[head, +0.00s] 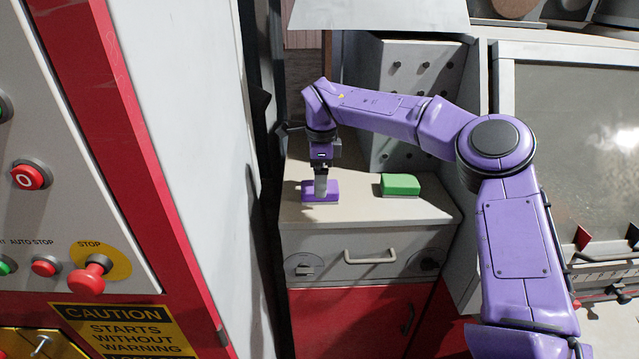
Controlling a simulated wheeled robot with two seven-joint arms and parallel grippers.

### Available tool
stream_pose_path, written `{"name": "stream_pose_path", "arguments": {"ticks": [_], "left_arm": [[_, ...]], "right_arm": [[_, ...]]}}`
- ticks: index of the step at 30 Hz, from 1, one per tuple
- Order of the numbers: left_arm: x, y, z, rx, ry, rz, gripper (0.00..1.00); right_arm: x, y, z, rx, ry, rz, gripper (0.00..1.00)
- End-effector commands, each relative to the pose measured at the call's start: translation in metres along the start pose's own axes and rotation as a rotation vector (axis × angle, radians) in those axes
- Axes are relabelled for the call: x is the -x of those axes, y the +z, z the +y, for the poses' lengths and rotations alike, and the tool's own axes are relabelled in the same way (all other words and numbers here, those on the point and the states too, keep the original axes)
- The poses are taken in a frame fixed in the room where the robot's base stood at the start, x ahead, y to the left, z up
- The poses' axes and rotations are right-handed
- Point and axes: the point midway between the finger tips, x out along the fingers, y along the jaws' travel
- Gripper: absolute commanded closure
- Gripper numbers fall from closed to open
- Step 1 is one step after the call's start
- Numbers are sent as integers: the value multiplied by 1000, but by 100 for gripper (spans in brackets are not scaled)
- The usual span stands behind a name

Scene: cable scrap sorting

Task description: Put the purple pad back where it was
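The purple pad (308,192) lies on the light top of a small cabinet (350,212), towards its left side. A green pad (400,184) lies to the right of it on the same top, with a gap between them. My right gripper (321,191) points down at the purple pad, and its fingers overlap the pad's middle in the picture. Whether the fingers are closed on the pad or only close to it cannot be told. My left gripper is not in view.
A perforated grey panel (400,100) stands behind the cabinet top. A tall grey and red machine with buttons (90,276) fills the left. A machine with a large window (570,150) stands at the right. The cabinet top's front is clear.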

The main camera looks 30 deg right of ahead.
Motion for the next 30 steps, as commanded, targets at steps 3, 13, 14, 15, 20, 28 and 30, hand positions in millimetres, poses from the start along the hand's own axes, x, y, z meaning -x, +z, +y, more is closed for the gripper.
{"name": "stream_pose_path", "arguments": {"ticks": [3, 13, 14, 15, 20, 28, 30], "left_arm": [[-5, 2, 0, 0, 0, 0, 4], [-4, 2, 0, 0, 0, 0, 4], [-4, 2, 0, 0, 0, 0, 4], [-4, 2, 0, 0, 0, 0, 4], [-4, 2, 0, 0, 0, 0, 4], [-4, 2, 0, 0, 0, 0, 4], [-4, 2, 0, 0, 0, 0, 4]], "right_arm": [[32, 1, -1, -1, -6, -3, 8], [95, 0, 0, 1, -2, 0, 8], [97, 0, 0, 0, -2, 0, 8], [98, 0, 0, 0, -1, 0, 8], [99, 0, 0, 0, -1, -1, 8], [99, 0, 0, 0, -1, -1, 8], [99, 0, 0, 0, -1, -1, 8]]}}
